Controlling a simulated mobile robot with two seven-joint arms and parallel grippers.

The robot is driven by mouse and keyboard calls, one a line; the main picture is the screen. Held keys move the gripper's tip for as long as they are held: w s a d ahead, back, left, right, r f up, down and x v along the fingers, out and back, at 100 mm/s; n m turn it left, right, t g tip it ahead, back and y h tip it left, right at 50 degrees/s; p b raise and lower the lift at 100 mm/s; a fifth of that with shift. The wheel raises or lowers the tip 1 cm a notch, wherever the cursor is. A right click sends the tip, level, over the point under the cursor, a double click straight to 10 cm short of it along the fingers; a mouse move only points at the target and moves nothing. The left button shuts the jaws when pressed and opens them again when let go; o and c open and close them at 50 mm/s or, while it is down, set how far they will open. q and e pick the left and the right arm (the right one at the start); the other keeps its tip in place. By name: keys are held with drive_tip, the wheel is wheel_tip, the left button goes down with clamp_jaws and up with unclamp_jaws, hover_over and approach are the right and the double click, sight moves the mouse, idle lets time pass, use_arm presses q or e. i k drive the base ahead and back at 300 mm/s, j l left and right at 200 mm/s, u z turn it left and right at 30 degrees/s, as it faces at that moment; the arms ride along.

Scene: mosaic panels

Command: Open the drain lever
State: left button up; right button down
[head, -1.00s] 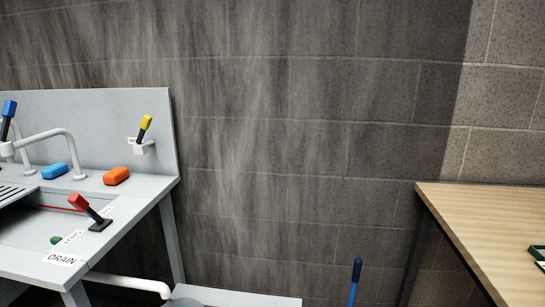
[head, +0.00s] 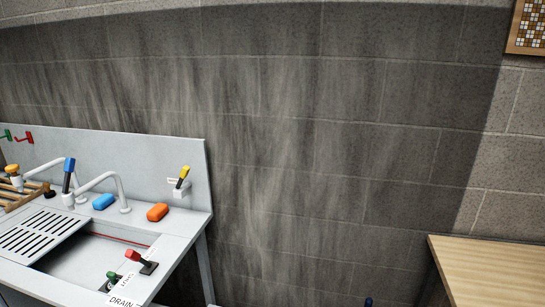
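A lever with a red handle (head: 133,255) and a black base (head: 149,267) stands on the right rim of the sink, at the lower left of the head view. Its handle leans to the left. A label reading DRAIN (head: 122,300) is on the counter's front edge just below it. A small green piece (head: 112,275) and a white tag (head: 125,281) with unclear text lie between the lever and that label. Neither of my grippers is in view.
The grey sink counter holds a slatted drainer (head: 38,235), a blue block (head: 104,202), an orange block (head: 157,212) and a blue-topped tap lever (head: 68,175). A yellow lever (head: 183,177) is on the backsplash. A wooden table (head: 490,270) stands at right.

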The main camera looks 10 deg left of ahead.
sight(132, 254)
drive_tip(key=j+z, duration=0.1)
drive_tip(key=j, duration=0.45)
drive_tip(key=j+z, duration=0.1)
drive_tip(key=j, duration=0.4)
drive_tip(key=j+z, duration=0.1)
drive_tip(key=j, duration=0.45)
drive_tip(key=k+j+z, duration=0.1)
drive_tip(key=j, duration=0.4)
drive_tip(key=k+j+z, duration=0.1)
drive_tip(key=j, duration=0.45)
drive_tip(key=k+j+z, duration=0.1)
drive_tip(key=j, duration=0.4)
drive_tip(key=k+j+z, duration=0.1)
drive_tip(key=j, duration=0.4)
